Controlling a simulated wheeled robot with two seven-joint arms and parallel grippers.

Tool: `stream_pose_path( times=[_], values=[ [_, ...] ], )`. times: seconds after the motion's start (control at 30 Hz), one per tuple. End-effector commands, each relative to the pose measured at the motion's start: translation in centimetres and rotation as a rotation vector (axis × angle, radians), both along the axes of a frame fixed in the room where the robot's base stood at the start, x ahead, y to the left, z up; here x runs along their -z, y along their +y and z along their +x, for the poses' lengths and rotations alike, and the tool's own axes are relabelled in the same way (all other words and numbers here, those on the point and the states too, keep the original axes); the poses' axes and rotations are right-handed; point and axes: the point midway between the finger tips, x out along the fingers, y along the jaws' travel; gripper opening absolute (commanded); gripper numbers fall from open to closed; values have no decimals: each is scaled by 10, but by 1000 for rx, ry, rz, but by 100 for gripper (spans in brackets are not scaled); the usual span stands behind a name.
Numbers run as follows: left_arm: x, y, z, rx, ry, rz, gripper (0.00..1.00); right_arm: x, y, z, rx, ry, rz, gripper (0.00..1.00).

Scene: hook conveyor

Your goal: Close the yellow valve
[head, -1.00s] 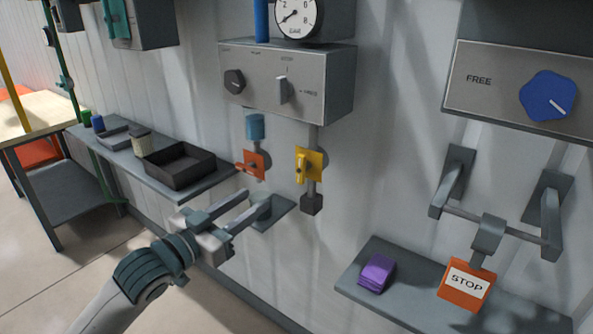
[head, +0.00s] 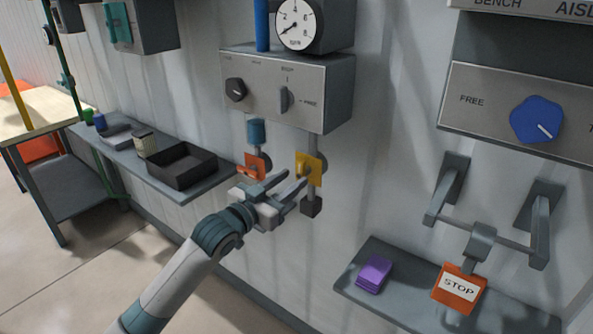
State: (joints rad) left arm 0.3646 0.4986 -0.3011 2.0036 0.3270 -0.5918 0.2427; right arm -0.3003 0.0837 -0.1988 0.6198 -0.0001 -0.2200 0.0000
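The yellow valve (head: 315,168) is a yellow plate with a handle on a grey pipe below the control box. In the earlier view its handle pointed straight down; now my gripper partly covers it. My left gripper (head: 293,180) is just in front of and below the valve, its two fingers apart and pointing up toward the handle. I cannot tell whether a finger touches the handle. The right gripper is not in view.
An orange valve (head: 254,166) sits close left of the yellow one, near my fingers. The control box (head: 288,92) is above. A shelf with a black tray (head: 181,167) is at left. A lower shelf at right holds purple cloths (head: 374,274) and an orange STOP sign (head: 459,288).

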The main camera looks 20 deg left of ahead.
Motion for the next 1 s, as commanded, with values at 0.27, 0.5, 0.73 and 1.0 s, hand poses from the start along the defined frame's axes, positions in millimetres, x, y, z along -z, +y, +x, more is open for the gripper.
stream_pose_path(
  times=[0.27,0.5,0.73,1.0],
  values=[
    [-1,-10,26,0,-1,-1,36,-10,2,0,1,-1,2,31],
    [0,-11,30,0,0,0,36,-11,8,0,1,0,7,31],
    [0,-11,30,0,-1,-1,17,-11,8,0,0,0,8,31],
    [0,-11,30,0,0,1,0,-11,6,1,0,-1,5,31]
  ],
)
